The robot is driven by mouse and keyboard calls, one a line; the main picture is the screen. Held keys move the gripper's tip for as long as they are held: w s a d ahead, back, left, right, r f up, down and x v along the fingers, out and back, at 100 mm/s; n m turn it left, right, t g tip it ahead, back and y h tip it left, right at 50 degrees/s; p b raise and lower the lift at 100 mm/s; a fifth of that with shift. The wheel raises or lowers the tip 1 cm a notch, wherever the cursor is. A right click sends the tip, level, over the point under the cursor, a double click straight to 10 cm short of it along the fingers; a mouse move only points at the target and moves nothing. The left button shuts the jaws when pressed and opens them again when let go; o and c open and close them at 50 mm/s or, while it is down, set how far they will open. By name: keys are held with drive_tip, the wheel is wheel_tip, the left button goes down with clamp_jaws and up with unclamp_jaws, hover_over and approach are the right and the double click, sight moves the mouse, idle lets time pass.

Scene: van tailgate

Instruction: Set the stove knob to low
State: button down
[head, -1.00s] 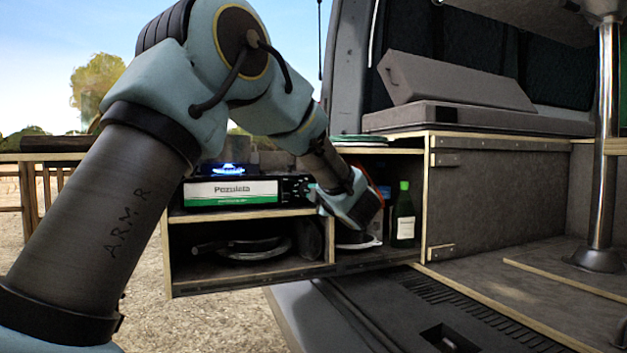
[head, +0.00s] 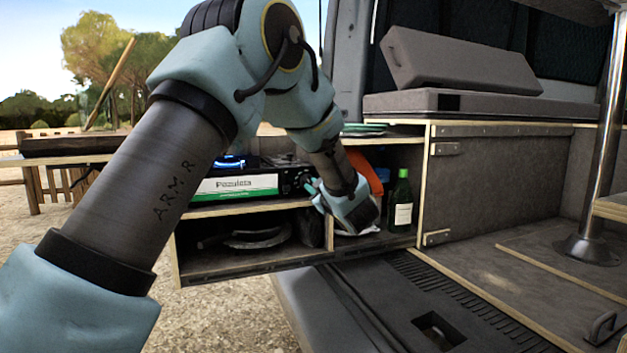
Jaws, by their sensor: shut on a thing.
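A green bottle (head: 402,203) stands in the right compartment, near an orange item (head: 374,172). Green plates (head: 364,129) lie on top. Dark pans (head: 255,237) sit below the stove. A metal post (head: 600,150) stands at the right.

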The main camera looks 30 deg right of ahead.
drive_tip(key=shift+f, duration=0.1)
idle(0.3)
drive_tip(key=c, duration=0.9)
unclamp_jaws()
drive_tip(key=shift+o, duration=0.2)
drive_tip(key=s+a, duration=0.1)
drive_tip(key=s, duration=0.9)
drive_tip(key=shift+s+a, duration=0.15)
drive_tip(key=shift+s, duration=0.25)
